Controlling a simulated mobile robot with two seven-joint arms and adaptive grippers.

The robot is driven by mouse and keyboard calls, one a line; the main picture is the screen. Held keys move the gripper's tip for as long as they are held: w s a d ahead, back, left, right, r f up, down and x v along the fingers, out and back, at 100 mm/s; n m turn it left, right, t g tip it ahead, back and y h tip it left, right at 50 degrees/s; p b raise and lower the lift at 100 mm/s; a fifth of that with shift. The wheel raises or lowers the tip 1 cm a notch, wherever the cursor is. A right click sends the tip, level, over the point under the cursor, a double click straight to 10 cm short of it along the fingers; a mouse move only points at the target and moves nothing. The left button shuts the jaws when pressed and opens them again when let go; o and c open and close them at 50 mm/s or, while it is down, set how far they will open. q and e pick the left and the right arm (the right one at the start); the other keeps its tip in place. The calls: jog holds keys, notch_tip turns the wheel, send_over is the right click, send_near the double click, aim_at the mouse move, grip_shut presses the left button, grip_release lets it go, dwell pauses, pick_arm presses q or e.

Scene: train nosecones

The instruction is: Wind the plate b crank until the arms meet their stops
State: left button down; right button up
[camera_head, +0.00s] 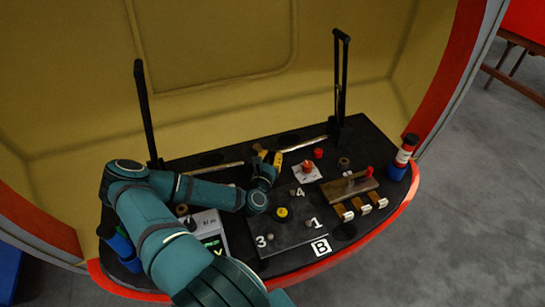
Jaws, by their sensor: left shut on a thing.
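Plate B (290,236) is a dark square plate with white numbers and a "B" label (321,246) at its front. A yellow-and-black round part (282,213) sits near its middle. Two black upright arms stand behind, a left arm (147,112) and a right arm (341,75), both near vertical. Silver rods run from them toward the middle. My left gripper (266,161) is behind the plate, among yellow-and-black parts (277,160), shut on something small. Its wrist hides what it grips and the plate's back left corner. My right gripper is not in view.
A white-labelled box (208,232) is left of the plate. My left arm covers the shelf's left side.

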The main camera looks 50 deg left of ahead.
pick_arm(q)
jog(key=c, duration=1.3)
grip_release()
jog(key=shift+s+a, duration=0.25)
jog(key=shift+a, duration=0.2)
jog(key=o, duration=0.5)
jog(key=shift+s+a, duration=0.15)
jog(key=shift+s, duration=0.05)
jog(key=v, duration=1.2)
jog(key=shift+w+d, duration=0.2)
jog(key=shift+d, duration=0.05)
